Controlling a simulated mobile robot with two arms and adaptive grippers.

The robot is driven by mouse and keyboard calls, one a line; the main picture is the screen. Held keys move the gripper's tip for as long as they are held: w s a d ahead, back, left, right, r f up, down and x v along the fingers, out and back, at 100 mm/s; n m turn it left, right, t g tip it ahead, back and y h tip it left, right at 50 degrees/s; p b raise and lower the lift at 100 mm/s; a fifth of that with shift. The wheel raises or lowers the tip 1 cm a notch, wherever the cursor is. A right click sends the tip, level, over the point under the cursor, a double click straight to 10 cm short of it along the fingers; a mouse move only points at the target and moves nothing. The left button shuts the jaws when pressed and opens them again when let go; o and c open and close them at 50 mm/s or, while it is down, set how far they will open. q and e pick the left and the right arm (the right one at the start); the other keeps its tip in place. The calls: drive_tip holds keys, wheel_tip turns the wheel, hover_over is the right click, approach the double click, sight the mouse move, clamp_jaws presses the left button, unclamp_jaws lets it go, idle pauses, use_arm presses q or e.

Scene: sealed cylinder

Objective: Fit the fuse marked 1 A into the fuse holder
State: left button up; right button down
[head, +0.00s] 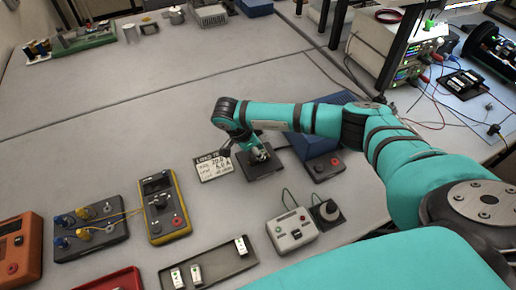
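Several small white fuses lie in a dark shallow tray (222,266) at the front. One fuse (240,246) is at its right end, and two more, one fuse (178,278) and another fuse (196,274), are at its left. Their markings are too small to read. My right gripper (259,156) is over a small dark base (264,174), which may be the fuse holder. The gripper hides part of that base. I cannot tell whether its fingers are apart, hold something or touch the base. My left gripper is not in view.
A white load card (213,167) stands left of the base. A grey tester (291,231), yellow multimeter (161,206) and terminal box (92,229) stand nearer. The table behind is mostly clear.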

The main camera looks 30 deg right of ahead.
drive_tip(key=shift+f, duration=0.3)
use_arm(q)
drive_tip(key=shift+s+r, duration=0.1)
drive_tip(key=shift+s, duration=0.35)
use_arm(e)
drive_tip(key=shift+f+b, duration=0.3)
drive_tip(key=shift+b, duration=0.15)
drive_tip(key=shift+s+f+b, duration=0.25)
drive_tip(key=shift+f+b, duration=0.05)
drive_tip(key=shift+b, duration=0.05)
drive_tip(key=c, duration=1.5)
unclamp_jaws()
drive_tip(key=shift+s+a, duration=0.1)
drive_tip(key=o, duration=0.3)
drive_tip(key=shift+w+f, duration=0.2)
drive_tip(key=shift+f, duration=0.05)
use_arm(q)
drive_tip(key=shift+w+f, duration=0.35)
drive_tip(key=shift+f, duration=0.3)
use_arm(e)
drive_tip(key=shift+o, duration=0.2)
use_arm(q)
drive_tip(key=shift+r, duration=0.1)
use_arm(e)
drive_tip(key=shift+r, duration=0.2)
